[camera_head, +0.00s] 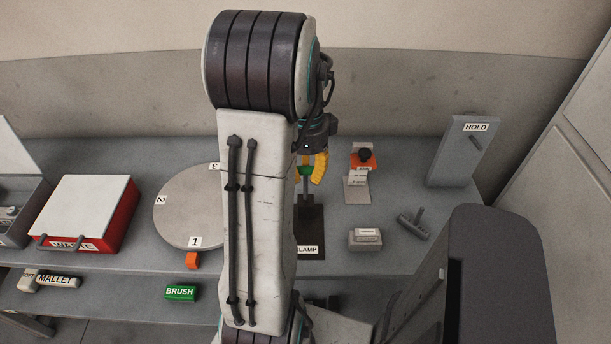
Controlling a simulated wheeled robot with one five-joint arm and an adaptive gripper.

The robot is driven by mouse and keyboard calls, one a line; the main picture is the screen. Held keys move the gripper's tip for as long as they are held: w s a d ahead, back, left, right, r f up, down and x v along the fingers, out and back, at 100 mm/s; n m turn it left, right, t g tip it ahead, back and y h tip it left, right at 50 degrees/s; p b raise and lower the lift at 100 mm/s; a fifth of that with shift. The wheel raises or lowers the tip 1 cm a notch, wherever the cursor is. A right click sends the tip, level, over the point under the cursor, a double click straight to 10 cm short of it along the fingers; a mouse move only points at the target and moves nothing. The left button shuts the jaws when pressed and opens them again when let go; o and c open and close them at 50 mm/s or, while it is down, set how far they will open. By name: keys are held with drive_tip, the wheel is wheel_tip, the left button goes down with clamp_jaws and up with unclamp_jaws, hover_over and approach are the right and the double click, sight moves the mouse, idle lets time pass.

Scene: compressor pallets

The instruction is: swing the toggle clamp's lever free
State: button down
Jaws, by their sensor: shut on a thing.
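The toggle clamp (312,222) stands on the bench with a dark base and a label ending in "LAMP". My arm hides its left part. A thin grey upright post rises from the base to my gripper (311,171). My gripper has yellow fingers and points down over the clamp. It is shut on a green piece (306,170) at the top of the post, which looks like the clamp's lever. The hold between the fingers is small and partly hidden behind my arm.
Right of the clamp stand an orange-topped stand (358,187), a small grey block (365,239), a grey T-handled tool (413,225) and a HOLD panel (458,155). Left are a numbered round plate (180,205) and a red WASTE box (118,225). A mallet (50,281) and green brush (181,292) lie in front.

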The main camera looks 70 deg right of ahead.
drive_tip(key=shift+d+r, duration=0.1)
drive_tip(key=shift+d, duration=0.05)
drive_tip(key=c, duration=0.8)
unclamp_jaws()
drive_tip(key=shift+c, duration=0.2)
wheel_tip(320, 180, up, 12)
drive_tip(key=shift+d, duration=0.3)
drive_tip(key=shift+w, duration=0.1)
